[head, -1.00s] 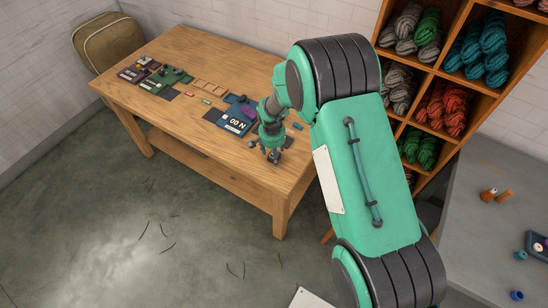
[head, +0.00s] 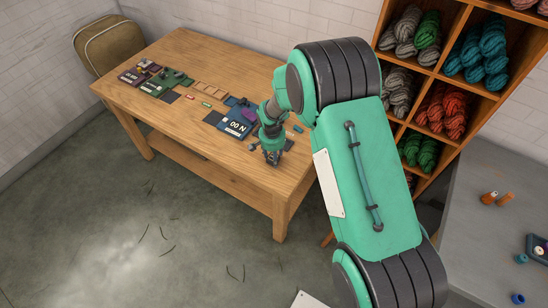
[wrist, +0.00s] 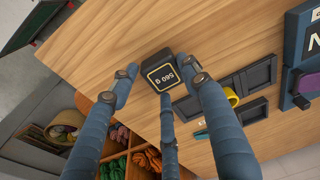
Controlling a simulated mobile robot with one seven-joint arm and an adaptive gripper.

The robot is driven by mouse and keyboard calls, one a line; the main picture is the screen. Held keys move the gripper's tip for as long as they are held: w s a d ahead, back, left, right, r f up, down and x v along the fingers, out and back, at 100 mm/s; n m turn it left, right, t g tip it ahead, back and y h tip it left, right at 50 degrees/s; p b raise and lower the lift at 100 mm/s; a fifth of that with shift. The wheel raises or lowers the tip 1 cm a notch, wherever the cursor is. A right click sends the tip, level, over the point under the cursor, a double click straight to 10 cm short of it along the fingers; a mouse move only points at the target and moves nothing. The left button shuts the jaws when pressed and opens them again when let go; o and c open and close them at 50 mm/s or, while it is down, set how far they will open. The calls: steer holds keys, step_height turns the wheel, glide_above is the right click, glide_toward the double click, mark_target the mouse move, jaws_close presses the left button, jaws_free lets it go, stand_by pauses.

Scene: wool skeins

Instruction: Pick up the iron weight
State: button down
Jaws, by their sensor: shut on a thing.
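The iron weight (wrist: 163,72) is a small dark block with a yellow-framed number label on its face, in the upper middle of the wrist view. My gripper (wrist: 161,76) has its blue-grey fingers around it, one on the left, one on the right and one below in the picture. The gripper is shut on the weight. In the head view my gripper (head: 271,158) is low over the near right part of the wooden table (head: 225,160). There the weight is hidden or too small to make out. I cannot tell whether it touches the table.
A blue device (head: 233,125) stands left of my gripper. A dark compartment tray (wrist: 258,72) with a yellow ring (wrist: 231,97) lies beside the weight. Green equipment (head: 165,82) and a wooden tray (head: 211,88) are farther back. A yarn shelf (head: 455,85) stands right; the table's front left is clear.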

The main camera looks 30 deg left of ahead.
step_height(320, 180, up, 2)
steer(key=shift+w, duration=0.1)
steer(key=shift+r, duration=0.95)
steer(key=s+d, duration=0.7)
steer(key=s+d+r+p, duration=0.1)
steer(key=s+d, duration=0.3)
steer(key=shift+s+d, duration=0.15)
steer(key=shift+s, duration=0.05)
